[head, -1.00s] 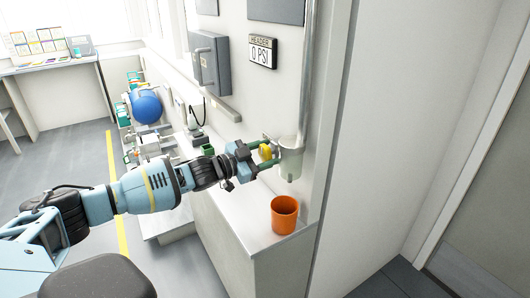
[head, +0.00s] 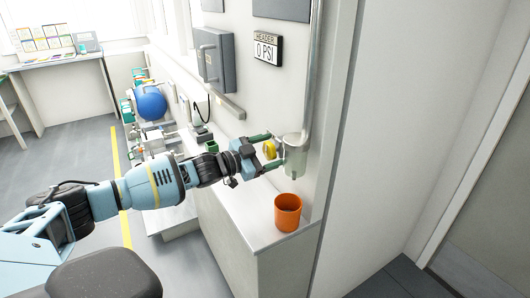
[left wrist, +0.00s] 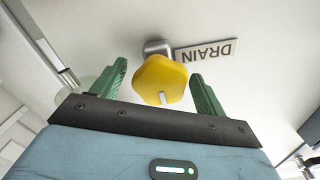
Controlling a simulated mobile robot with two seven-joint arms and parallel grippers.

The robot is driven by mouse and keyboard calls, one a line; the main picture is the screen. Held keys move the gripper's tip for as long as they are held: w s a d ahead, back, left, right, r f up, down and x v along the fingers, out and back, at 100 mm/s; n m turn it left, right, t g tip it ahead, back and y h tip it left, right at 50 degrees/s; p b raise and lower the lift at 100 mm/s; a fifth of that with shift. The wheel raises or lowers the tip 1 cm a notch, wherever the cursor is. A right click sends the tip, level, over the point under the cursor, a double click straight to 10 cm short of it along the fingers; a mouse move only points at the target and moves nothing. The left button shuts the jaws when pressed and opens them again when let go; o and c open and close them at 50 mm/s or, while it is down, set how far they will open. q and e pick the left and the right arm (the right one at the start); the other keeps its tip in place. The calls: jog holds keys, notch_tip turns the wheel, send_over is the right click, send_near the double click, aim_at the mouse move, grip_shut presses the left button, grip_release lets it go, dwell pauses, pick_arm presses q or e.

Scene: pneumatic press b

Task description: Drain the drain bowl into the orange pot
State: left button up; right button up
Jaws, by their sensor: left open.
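The drain bowl (head: 294,158) is a pale translucent cup under a vertical pipe on the wall. A yellow knob (head: 269,149) is at its left side. The knob also shows in the left wrist view (left wrist: 161,80), beside an upside-down DRAIN label (left wrist: 206,52). My left gripper (head: 268,151) is open, with its green fingers on either side of the knob. In the left wrist view its fingers (left wrist: 160,88) stand apart from the knob, with gaps on both sides. The orange pot (head: 288,213) stands upright on the counter below the bowl. My right gripper is not in view.
The grey counter (head: 238,212) has free room left of the pot. A gauge sign (head: 267,49) reading 0 PSI and a grey box (head: 213,53) are on the wall. A blue tank (head: 150,104) stands farther back.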

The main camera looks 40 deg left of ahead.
aim_at(267, 152)
pick_arm(q)
jog(key=v, duration=0.5)
jog(key=shift+f, duration=0.1)
jog(key=v, duration=0.2)
jog(key=shift+s+a, duration=0.15)
jog(key=shift+s, duration=0.15)
dwell(0.4)
